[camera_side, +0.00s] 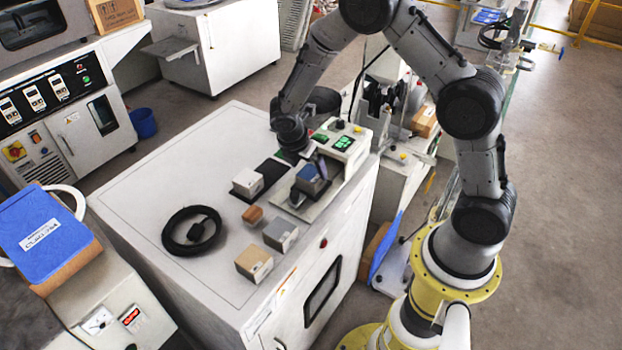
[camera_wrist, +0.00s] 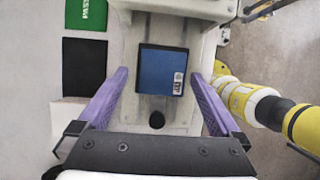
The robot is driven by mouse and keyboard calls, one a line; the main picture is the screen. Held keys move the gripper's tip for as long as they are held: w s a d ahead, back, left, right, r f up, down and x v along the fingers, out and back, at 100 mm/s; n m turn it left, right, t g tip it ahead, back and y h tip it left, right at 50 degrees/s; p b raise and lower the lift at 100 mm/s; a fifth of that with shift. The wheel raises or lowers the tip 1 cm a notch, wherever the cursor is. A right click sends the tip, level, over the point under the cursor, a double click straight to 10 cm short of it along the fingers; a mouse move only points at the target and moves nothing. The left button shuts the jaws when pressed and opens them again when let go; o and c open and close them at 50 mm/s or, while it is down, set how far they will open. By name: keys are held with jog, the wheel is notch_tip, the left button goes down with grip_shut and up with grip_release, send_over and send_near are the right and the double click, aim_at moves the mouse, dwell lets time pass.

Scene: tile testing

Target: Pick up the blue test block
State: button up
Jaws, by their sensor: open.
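The blue test block (camera_side: 308,173) sits on the plate of the small tester on the white cabinet. In the wrist view the blue block (camera_wrist: 161,70) shows its square top with a small white label near one corner. My gripper (camera_wrist: 159,76) is open, with one purple finger on the left and one on the right of the block. Gaps show between both fingers and the block in the wrist view. In the side view my gripper (camera_side: 318,168) is at the block, partly overlapping it. How far down the fingertips reach beside it is hard to tell.
A white block (camera_side: 247,182) stands by a black mat (camera_side: 270,171). A small orange block (camera_side: 253,215), grey block (camera_side: 280,234) and tan block (camera_side: 254,263) stand nearer the front. A black cable coil (camera_side: 167,240) lies left. The tester's display housing (camera_side: 343,143) rises close behind the block.

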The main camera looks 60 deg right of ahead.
aim_at(310, 174)
jog(key=x, duration=0.4)
jog(key=shift+s+a+f, duration=0.15)
jog(key=shift+s, duration=0.05)
jog(key=shift+c, duration=0.2)
grip_shut()
